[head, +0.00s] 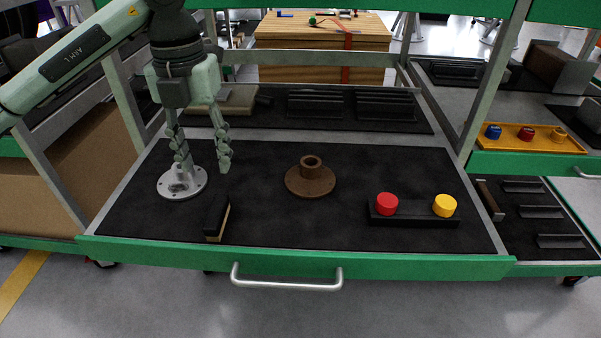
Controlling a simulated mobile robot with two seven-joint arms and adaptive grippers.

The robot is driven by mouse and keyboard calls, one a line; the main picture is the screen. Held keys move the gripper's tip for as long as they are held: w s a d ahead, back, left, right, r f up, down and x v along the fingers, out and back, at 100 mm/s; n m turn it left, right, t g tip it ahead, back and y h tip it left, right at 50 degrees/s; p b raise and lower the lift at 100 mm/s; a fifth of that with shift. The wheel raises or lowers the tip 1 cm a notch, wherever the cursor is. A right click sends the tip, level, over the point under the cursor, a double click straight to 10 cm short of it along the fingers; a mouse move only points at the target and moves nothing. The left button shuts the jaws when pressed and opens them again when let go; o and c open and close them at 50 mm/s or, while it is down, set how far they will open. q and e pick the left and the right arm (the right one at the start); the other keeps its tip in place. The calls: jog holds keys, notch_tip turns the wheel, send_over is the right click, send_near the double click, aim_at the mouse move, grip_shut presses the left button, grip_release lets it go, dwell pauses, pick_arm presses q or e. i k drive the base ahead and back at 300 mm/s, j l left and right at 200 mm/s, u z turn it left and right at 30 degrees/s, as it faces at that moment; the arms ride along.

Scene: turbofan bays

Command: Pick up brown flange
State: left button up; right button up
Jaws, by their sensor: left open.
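The brown flange (311,178) lies flat on the black mat near the middle of the drawer, its round hub pointing up. My left gripper (203,170) is open and points down, to the left of the brown flange and apart from it. Its left finger is over or just behind a grey metal flange (182,183); I cannot tell if they touch. No finger is around the brown flange. My right gripper is not in view.
A black brush-like block (217,215) lies front left on the mat (270,220). A black holder (414,216) with red (387,204) and yellow (444,206) caps stands at right. The green drawer edge (390,264) has a handle (287,285). Clear mat surrounds the brown flange.

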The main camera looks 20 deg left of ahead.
aim_at(309, 179)
jog(key=j+z, duration=0.35)
jog(key=j, duration=0.15)
jog(key=k+j+z, duration=0.1)
jog(key=j+z, duration=0.25)
jog(key=j, duration=0.1)
